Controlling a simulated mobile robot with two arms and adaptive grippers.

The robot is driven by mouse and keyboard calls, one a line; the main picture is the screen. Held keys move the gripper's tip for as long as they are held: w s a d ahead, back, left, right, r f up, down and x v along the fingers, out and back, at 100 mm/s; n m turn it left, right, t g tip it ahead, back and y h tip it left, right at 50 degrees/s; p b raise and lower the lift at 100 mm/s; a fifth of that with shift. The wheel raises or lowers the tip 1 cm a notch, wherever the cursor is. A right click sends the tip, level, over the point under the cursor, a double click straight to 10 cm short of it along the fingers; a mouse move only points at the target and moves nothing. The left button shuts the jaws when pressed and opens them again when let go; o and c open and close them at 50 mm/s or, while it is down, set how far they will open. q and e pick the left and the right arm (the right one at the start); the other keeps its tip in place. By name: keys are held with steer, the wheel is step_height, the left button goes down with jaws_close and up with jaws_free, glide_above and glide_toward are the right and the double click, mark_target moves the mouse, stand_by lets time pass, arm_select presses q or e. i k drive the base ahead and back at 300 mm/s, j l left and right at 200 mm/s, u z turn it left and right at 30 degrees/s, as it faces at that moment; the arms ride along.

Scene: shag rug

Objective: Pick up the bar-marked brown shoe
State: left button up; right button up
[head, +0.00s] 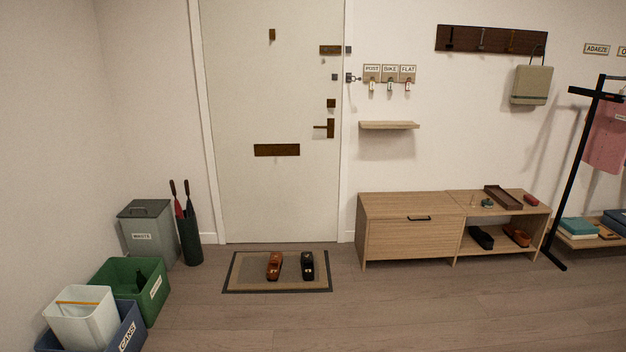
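A brown shoe (274,266) lies on the doormat (240,284) in front of the door, in the head view. A black shoe (308,266) lies on the same mat to its right, apart from it. Both show a small pale spot on top, too small to tell whether it is a bar. Another brown shoe or pair (516,236) is on the lower shelf of the wooden bench, with dark shoes (481,237) to its left. No mark can be made out on those. Neither of my grippers is in view.
The wooden bench (410,240) stands right of the door (270,110). A grey waste bin (150,240), umbrella stand (190,235), green crate (150,295) and blue crate (128,330) stand at left. A coat rack (575,180) stands at right. The floor before the mat is clear.

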mark_target(275, 265)
steer(key=i, duration=3.5)
steer(key=i+l+u, duration=0.2)
steer(key=i, duration=0.45)
steer(key=i+u, duration=0.2)
steer(key=i, duration=0.4)
